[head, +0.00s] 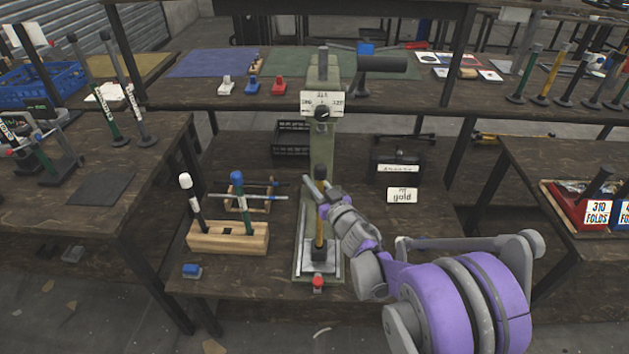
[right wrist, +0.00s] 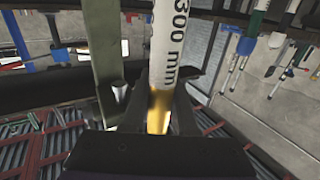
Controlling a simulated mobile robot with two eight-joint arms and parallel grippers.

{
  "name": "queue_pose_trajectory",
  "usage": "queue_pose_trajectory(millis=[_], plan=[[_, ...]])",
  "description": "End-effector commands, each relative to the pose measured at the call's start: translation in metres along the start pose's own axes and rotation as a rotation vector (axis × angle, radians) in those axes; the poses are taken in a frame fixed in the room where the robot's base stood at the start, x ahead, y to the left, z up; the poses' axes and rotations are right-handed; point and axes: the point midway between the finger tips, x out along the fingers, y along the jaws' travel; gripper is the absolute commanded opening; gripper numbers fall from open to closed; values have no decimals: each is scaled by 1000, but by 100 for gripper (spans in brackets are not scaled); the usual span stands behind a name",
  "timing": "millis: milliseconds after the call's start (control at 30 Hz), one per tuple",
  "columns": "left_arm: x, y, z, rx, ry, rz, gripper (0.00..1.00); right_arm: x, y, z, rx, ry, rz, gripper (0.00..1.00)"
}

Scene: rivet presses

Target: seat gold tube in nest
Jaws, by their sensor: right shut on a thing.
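The gold tube (head: 319,230) stands upright in front of the green press column (head: 314,135). Its lower end is at the dark nest (head: 319,252) on the pale press base; I cannot tell whether it is inside or just above. My right gripper (head: 319,191) is shut on the tube's upper part, coming from the right. In the right wrist view the gold tube (right wrist: 158,112) is between the fingers (right wrist: 157,115), with a white "300 mm" label on it. My left gripper is not in view.
A wooden block (head: 228,238) holding tubes stands left of the press. A small blue object (head: 192,270) lies at the table's front edge. A "gold" sign (head: 402,195) and a black box (head: 396,166) are to the right. A red knob (head: 318,282) is at the base's front.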

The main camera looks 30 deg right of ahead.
Motion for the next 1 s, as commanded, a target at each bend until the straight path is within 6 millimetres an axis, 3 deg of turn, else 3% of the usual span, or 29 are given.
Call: queue_pose_trajectory(millis=[1000], plan=[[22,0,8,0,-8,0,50,0,0,27,0,0,0,0]])
